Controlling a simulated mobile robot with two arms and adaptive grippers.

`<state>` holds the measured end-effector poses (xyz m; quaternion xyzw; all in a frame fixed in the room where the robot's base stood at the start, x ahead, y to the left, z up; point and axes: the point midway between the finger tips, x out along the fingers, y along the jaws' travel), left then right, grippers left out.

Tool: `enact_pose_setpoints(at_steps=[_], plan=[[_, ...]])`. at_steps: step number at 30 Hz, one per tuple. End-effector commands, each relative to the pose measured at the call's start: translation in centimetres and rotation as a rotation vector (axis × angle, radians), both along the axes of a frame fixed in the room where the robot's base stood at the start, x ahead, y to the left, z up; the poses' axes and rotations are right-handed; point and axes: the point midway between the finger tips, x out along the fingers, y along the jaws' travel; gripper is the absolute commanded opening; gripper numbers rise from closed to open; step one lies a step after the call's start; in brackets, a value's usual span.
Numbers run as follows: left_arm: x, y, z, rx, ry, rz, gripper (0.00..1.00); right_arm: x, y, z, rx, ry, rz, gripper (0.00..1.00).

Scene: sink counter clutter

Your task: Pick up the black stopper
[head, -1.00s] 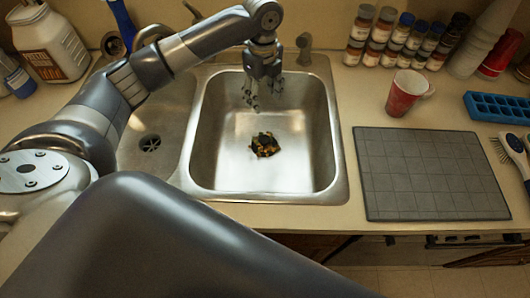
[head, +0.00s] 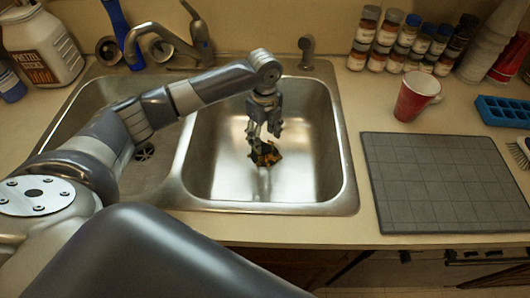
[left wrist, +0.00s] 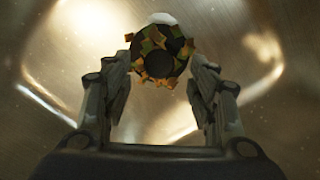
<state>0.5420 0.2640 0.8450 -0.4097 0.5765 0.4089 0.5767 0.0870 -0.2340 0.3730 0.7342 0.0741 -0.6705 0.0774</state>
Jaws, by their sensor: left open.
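The black stopper (head: 270,156) lies on the floor of the right sink basin, with orange, yellow and green scraps on and around it. In the left wrist view it is a dark round piece (left wrist: 160,66) ringed by scraps, between the finger ends. My left gripper (head: 261,143) points down into the basin, right over the stopper and partly hiding it in the head view. Its fingers are open on either side of the stopper (left wrist: 158,72). I cannot tell whether they touch it. My right gripper is not in view.
Steel walls of the right basin (head: 330,150) surround the gripper. A faucet (head: 170,42) stands behind the sink. A grey mat (head: 440,180), a red cup (head: 414,96) and several spice jars (head: 380,45) are on the right counter. The basin floor is otherwise clear.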

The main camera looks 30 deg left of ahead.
Motion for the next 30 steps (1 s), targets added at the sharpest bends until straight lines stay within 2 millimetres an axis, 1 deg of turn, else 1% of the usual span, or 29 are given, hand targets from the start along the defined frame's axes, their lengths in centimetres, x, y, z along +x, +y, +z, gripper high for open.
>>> enact_pose_setpoints(at_steps=[3,7,10,16,17,18,20,21,23,30], plan=[[-0.3,-0.3,-1.8,0.001,0.004,0.001,0.53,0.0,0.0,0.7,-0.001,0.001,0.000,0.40],[-0.3,-0.3,-3.6,0.001,0.004,0.001,0.53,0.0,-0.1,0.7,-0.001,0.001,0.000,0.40],[-0.2,-0.3,-4.2,0.001,0.001,0.001,0.53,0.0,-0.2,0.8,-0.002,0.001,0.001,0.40],[-0.2,-0.3,-4.3,0.001,0.000,0.000,0.53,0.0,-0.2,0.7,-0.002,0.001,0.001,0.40],[-0.2,-0.3,-4.3,0.001,0.001,0.000,0.51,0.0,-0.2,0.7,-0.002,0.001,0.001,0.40],[-0.2,-0.3,-4.3,0.001,0.001,0.000,0.42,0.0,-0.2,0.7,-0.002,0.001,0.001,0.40],[-0.2,-0.3,-4.3,0.001,0.001,0.000,0.28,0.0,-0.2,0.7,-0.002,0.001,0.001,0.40],[-0.2,-0.3,-4.3,0.001,0.001,0.000,0.19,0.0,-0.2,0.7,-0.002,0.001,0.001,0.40],[-0.2,-0.3,-4.3,0.001,0.001,0.000,0.06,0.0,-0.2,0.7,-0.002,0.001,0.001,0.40],[-0.2,-0.2,-4.3,0.001,0.001,0.001,0.06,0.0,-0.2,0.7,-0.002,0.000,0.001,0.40]])
